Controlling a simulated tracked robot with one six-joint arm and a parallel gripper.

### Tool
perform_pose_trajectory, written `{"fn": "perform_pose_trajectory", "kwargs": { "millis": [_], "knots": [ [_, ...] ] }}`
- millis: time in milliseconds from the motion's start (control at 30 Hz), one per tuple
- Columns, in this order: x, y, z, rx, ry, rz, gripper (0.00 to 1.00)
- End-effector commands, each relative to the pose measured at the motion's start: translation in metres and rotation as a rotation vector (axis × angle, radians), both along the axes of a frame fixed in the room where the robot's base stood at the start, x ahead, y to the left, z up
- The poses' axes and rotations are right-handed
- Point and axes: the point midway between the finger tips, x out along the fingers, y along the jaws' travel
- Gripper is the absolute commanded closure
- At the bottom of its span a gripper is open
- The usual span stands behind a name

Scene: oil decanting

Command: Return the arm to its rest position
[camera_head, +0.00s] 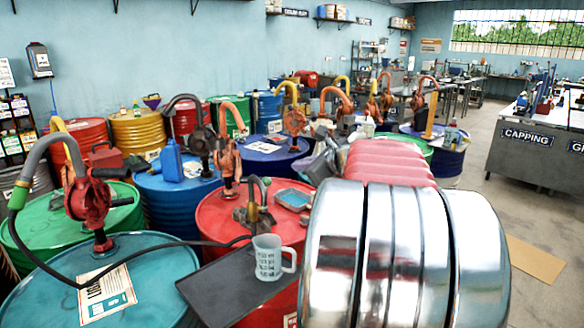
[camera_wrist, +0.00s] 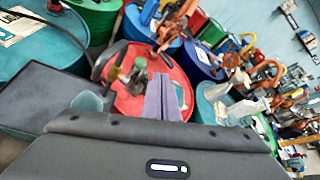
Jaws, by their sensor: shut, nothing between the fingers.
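My gripper (camera_wrist: 163,80) shows in the wrist view as two grey-purple fingers pressed together, with nothing between them. It appears over the red drum (camera_wrist: 128,98), whose top also shows in the head view (camera_head: 212,225). In the head view my arm fills the lower right and middle, with large shiny metal segments in front and reddish ones behind. I cannot clearly make out the fingers there. The arm hides part of the drums behind it.
A measuring jug (camera_head: 268,262) stands on a dark tray (camera_head: 215,290) at the front. A hose runs from a red pump (camera_head: 90,200) on the teal drum (camera_head: 40,300) towards the red drum. Many drums with pumps crowd the left and centre. The floor at right is mostly clear.

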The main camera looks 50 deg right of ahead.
Motion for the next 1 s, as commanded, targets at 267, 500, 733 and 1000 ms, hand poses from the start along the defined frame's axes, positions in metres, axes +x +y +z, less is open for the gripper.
{"fn": "perform_pose_trajectory", "kwargs": {
  "millis": [267, 500, 733, 1000],
  "knots": [
    [0.001, 0.0, 0.0, 0.0, 0.001, 0.001, 1.0],
    [0.0, 0.002, -0.003, -0.085, 0.029, 0.045, 1.0],
    [-0.023, 0.026, -0.063, -0.331, 0.259, 0.251, 1.0],
    [-0.047, 0.119, -0.116, -0.669, 0.506, 0.67, 1.0]
  ]
}}
